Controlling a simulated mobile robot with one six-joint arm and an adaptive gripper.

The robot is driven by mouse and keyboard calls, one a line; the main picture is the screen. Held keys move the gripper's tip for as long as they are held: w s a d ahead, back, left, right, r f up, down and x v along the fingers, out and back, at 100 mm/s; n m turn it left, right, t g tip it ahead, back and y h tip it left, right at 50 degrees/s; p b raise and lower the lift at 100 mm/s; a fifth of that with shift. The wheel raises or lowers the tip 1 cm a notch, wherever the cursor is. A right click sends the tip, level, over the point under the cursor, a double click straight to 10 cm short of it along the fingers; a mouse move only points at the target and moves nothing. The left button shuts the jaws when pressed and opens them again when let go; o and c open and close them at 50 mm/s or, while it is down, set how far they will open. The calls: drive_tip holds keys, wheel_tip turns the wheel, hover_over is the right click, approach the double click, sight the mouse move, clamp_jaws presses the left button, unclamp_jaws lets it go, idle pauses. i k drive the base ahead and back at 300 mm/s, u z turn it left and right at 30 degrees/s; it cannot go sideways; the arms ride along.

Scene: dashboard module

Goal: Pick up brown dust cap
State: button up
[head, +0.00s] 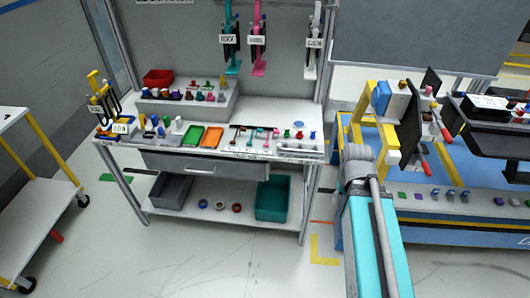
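I cannot single out the brown dust cap with certainty; the small caps are too small to tell apart. A brownish round piece (427,116) sits on the module fixture at the right, among small coloured pieces. Several small coloured caps (190,96) stand in rows on the grey stepped riser (160,106) on the workbench. A brown-red ring (237,208) lies on the bench's lower shelf. My teal and grey arm shows at the lower right, in front of the module stand. My gripper cannot be made out in this view.
The workbench (262,110) holds a green tray (193,136), an orange tray (212,137), a red bin (158,78) and small tools. Coloured tools hang on its back panel. The blue and yellow module stand (455,208) is at the right, a white cart (45,200) at the left. Floor between is mostly clear.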

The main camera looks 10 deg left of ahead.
sight(189, 97)
drive_tip(key=k, duration=1.35)
drive_tip(key=z, duration=0.1)
drive_tip(key=i, duration=1.65)
drive_tip(key=u, duration=0.75)
drive_tip(key=i, duration=0.35)
drive_tip(key=u, duration=0.35)
